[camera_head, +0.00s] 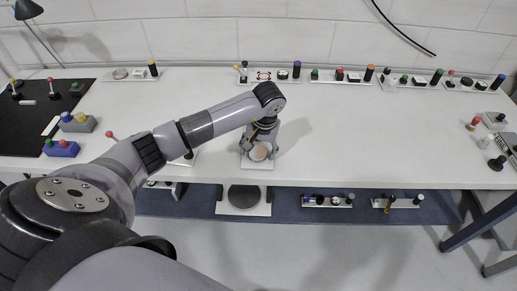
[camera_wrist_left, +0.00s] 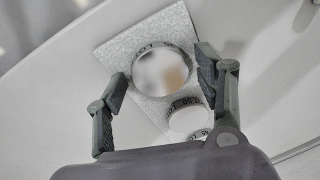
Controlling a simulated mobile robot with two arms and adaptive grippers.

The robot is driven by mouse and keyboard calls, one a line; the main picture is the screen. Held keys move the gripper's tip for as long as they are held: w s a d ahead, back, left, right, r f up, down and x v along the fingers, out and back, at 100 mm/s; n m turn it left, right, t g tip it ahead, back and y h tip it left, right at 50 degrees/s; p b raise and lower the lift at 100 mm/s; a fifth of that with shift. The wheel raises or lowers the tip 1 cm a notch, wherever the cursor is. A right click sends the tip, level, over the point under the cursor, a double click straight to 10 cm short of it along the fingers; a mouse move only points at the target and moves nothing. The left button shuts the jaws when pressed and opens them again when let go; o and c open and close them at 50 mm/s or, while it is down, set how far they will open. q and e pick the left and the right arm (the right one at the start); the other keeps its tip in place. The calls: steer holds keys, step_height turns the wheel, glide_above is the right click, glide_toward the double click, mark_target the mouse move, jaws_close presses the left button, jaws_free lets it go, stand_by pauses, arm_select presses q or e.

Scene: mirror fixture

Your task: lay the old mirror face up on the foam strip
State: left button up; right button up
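The round mirror (camera_wrist_left: 162,70), with a shiny face turned up and dark marks on its rim, is on the pale speckled foam strip (camera_wrist_left: 122,48). In the head view, the mirror (camera_head: 259,153) shows near the table's front edge, partly under my left gripper (camera_head: 260,143). In the left wrist view, my left gripper (camera_wrist_left: 162,70) is open, with one finger on each side of the mirror and small gaps visible. Whether a finger touches it I cannot tell. Another round piece with a marked rim (camera_wrist_left: 187,118) is close below the mirror. My right gripper is in neither view.
Several white trays with small coloured parts (camera_head: 342,76) line the table's back. A black mat (camera_head: 22,125) and blue block (camera_head: 62,149) are at the left.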

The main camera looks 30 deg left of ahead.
mark_target(263, 156)
arm_select(q)
steer(key=shift+o, duration=0.4)
steer(key=shift+r, duration=0.25)
step_height(263, 156, up, 12)
steer(key=d+b, duration=0.2)
steer(key=shift+s+f, duration=0.15)
steer(key=shift+s, duration=0.2)
